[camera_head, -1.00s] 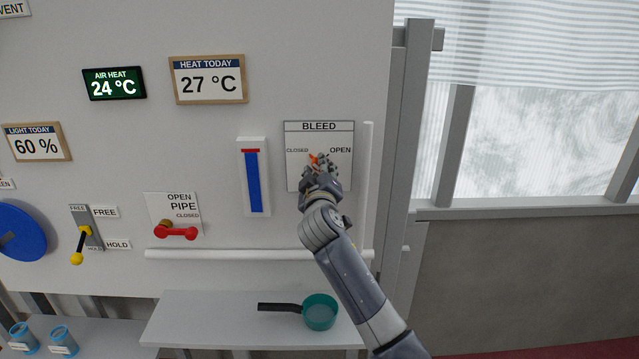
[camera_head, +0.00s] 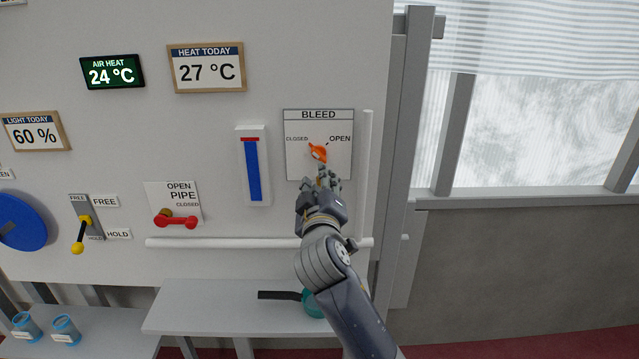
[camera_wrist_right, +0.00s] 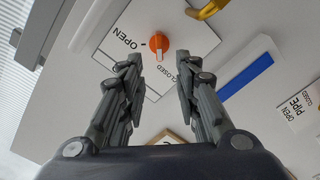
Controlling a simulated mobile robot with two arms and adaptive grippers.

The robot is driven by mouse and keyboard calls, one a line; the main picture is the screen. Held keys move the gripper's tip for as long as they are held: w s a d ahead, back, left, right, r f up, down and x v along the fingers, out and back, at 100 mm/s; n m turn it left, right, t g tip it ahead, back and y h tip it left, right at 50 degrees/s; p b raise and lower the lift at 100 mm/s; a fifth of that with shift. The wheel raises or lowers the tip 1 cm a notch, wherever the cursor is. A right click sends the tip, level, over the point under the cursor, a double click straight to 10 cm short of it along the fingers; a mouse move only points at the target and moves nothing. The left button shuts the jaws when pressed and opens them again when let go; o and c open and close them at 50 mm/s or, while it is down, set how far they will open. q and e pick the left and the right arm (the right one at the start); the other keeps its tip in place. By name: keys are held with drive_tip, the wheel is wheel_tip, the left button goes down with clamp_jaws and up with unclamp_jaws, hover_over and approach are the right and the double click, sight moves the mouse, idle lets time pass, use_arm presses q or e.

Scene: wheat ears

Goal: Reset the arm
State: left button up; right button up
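My right gripper (camera_head: 328,177) is in front of the wall panel, just below the orange bleed knob (camera_head: 318,153) on the white BLEED plate (camera_head: 297,165). In the right wrist view the two fingers (camera_wrist_right: 160,85) are spread apart with nothing between them, and the orange knob (camera_wrist_right: 159,42) lies beyond the fingertips, clear of them. The knob sits between the CLOSED and OPEN labels. My right arm comes up from the bottom of the head view and partly hides the teal pan (camera_head: 312,306). My left gripper is not in view.
A shelf (camera_head: 200,318) stands below the panel, with a white rail (camera_head: 220,242) above it. A red pipe lever (camera_head: 175,222), a blue gauge (camera_head: 252,170) and a yellow-knobbed lever (camera_head: 79,247) are to the left. A grey post (camera_head: 405,130) and window are to the right.

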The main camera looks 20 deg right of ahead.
drive_tip(key=s+d+f+m+g+y, duration=0.1)
drive_tip(key=s+f+g, duration=0.2)
drive_tip(key=s+f, duration=0.6)
drive_tip(key=s+d+f+m+g+y, duration=0.1)
drive_tip(key=s+d+f+g, duration=0.3)
drive_tip(key=f, duration=0.8)
drive_tip(key=s+a+f+m+g+y, duration=0.15)
drive_tip(key=s+f+g, duration=0.35)
drive_tip(key=s, duration=0.9)
drive_tip(key=s+a+f+m+g+y, duration=0.1)
drive_tip(key=s+a+f+g+y, duration=0.1)
drive_tip(key=s+f, duration=0.9)
drive_tip(key=s+f+g+b, duration=0.1)
drive_tip(key=s+f+b, duration=0.1)
drive_tip(key=f, duration=1.2)
drive_tip(key=s+f+b, duration=0.2)
drive_tip(key=f+b, duration=0.1)
drive_tip(key=f, duration=1)
drive_tip(key=s+d+f+b, duration=0.1)
drive_tip(key=s+f, duration=0.7)
drive_tip(key=f, duration=0.2)
drive_tip(key=s+d+f+g+b, duration=0.1)
drive_tip(key=s+f+b, duration=0.1)
drive_tip(key=s+f, duration=0.7)
drive_tip(key=shift+d+f+n, duration=0.3)
drive_tip(key=shift+f+n, duration=0.15)
drive_tip(key=shift+f, duration=0.2)
